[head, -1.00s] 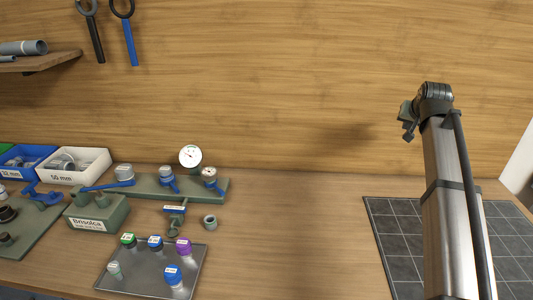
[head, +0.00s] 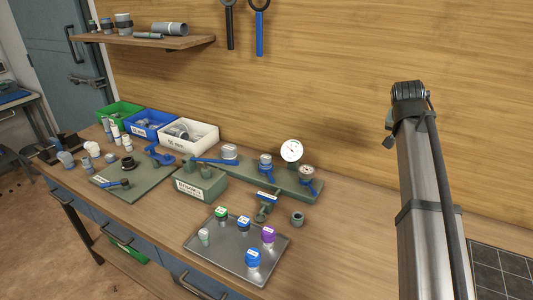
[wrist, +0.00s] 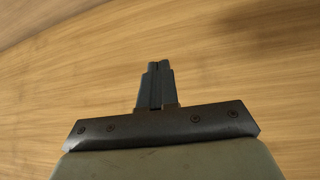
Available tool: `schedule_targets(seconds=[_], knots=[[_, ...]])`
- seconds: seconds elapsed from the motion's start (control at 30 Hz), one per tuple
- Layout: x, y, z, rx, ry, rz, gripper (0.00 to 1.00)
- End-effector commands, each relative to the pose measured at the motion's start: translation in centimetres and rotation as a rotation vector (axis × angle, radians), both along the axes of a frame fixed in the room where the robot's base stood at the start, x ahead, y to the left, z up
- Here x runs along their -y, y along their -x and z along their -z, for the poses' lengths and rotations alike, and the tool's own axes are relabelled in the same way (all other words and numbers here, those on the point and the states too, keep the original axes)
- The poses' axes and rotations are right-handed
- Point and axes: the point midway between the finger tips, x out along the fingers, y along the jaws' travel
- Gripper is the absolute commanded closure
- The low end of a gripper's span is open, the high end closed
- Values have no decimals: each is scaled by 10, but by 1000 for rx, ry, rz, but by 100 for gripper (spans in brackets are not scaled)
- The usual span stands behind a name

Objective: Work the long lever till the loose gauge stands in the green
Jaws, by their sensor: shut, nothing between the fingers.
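A long blue lever (head: 213,161) reaches left from a grey-capped fitting (head: 229,152) on the green manifold plate in the head view. A white round gauge (head: 291,150) stands upright at the plate's back edge. A second, smaller dial (head: 306,171) faces up on a blue-handled fitting in front of it. I cannot tell which gauge is loose. Both are too small to read, and no green band shows. My gripper (wrist: 155,75) is shut and empty in the wrist view, facing bare wood, well away from the lever; it does not show in the head view.
A metal tray (head: 222,262) with several coloured caps lies in front of the manifold. A green block (head: 201,187) stands by the lever. Bins, including a white one (head: 188,136), stand behind left. The bench (head: 345,240) is clear on the right.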

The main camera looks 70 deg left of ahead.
Motion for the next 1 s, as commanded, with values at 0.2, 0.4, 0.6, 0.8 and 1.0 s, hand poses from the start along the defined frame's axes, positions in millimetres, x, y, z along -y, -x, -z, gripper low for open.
schedule_targets(seconds=[0.2, 0.4, 0.6, 0.8, 1.0], knots=[[-43, 74, -3, 18, 31, -35, 100], [-73, 142, -6, 39, 55, -59, 100], [-98, 212, -9, 64, 73, -83, 100], [-116, 284, -14, 91, 85, -104, 100], [-128, 358, -19, 123, 93, -125, 100]])
